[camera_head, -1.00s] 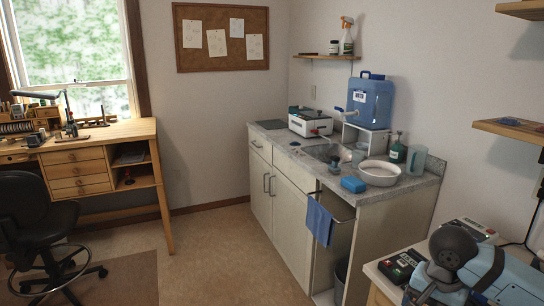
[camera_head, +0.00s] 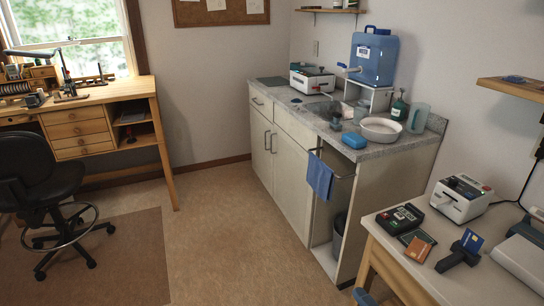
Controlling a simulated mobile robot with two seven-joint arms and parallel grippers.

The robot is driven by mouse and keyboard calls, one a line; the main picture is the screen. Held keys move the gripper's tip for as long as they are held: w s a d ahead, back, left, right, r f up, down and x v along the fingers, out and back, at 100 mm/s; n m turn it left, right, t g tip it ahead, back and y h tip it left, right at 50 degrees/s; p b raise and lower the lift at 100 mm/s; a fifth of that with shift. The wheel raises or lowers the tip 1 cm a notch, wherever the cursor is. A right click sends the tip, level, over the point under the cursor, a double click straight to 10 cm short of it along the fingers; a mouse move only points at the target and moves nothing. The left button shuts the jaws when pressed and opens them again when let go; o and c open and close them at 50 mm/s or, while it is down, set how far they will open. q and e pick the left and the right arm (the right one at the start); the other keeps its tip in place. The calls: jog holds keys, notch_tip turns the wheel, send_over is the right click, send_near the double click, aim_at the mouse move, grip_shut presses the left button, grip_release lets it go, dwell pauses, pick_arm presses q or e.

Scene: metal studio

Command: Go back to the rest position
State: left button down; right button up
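Neither of my grippers shows in the head view. A small bluish piece at the bottom edge, beside the leg of the right-hand table (camera_head: 470,238), may be part of my arm. I cannot tell what my grippers hold or how they stand.
The sink counter (camera_head: 388,150) with a blue water jug (camera_head: 374,58) stands in the middle. A black chair (camera_head: 45,180) stands left; the floor (camera_head: 225,240) between is clear.

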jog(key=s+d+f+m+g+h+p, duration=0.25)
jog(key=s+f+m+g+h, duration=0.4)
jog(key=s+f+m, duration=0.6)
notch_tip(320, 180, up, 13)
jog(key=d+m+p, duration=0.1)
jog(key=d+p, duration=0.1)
jog(key=p, duration=1.8)
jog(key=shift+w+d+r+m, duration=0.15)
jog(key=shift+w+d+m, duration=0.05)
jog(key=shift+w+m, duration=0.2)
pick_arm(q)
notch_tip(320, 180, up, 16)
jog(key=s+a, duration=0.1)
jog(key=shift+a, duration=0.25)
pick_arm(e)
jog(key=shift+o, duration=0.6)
